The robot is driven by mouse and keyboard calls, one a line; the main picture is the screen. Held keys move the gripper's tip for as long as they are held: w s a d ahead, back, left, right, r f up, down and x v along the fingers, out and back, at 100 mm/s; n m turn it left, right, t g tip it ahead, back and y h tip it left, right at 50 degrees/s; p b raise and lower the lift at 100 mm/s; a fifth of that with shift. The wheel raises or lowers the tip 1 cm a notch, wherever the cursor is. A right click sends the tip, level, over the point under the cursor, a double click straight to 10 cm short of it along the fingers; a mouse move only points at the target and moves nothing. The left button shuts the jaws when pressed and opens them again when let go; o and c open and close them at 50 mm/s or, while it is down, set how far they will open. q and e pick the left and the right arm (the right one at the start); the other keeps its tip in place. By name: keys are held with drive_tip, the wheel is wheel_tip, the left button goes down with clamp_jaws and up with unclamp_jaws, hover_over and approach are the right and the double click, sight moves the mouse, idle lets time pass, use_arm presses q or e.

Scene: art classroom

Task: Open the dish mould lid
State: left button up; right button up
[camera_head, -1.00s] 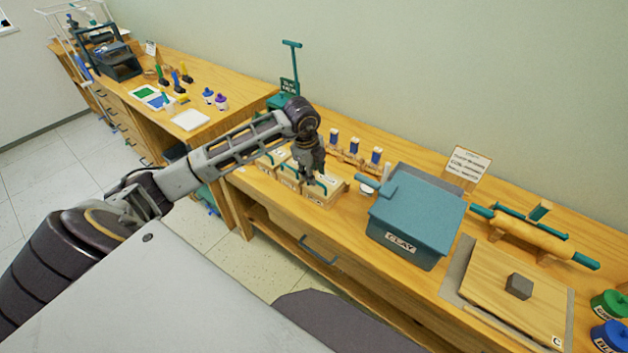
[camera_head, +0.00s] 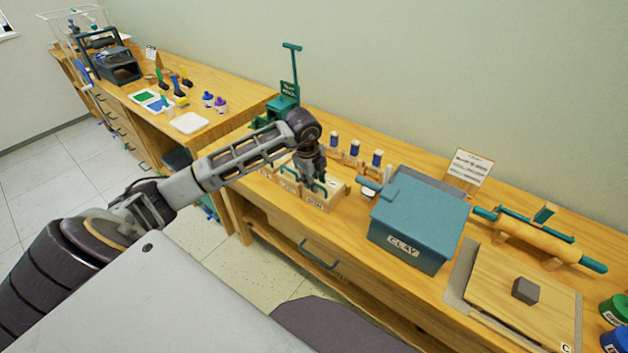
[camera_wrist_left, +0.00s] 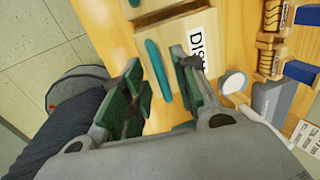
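The dish mould (camera_head: 325,200) is a small wooden box with a teal bar handle on its lid, at the right end of a row of similar boxes. In the left wrist view the box (camera_wrist_left: 178,38) shows a label whose visible letters read "Dis". Its lid appears closed. My left gripper (camera_head: 314,177) is just above this box, pointing down. In the left wrist view the gripper (camera_wrist_left: 160,68) is open, with the teal handle (camera_wrist_left: 157,72) between its green-padded fingers. I cannot tell whether the fingers touch the handle. My right gripper is not in view.
A teal clay bin (camera_head: 415,215) stands right of the boxes. Blue-topped stamps or rollers (camera_head: 355,148) stand behind them. A rolling pin (camera_head: 535,238) and a board with a grey block (camera_head: 525,290) are farther right. A teal press (camera_head: 280,108) stands behind left.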

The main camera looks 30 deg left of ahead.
use_arm(q)
clamp_jaws()
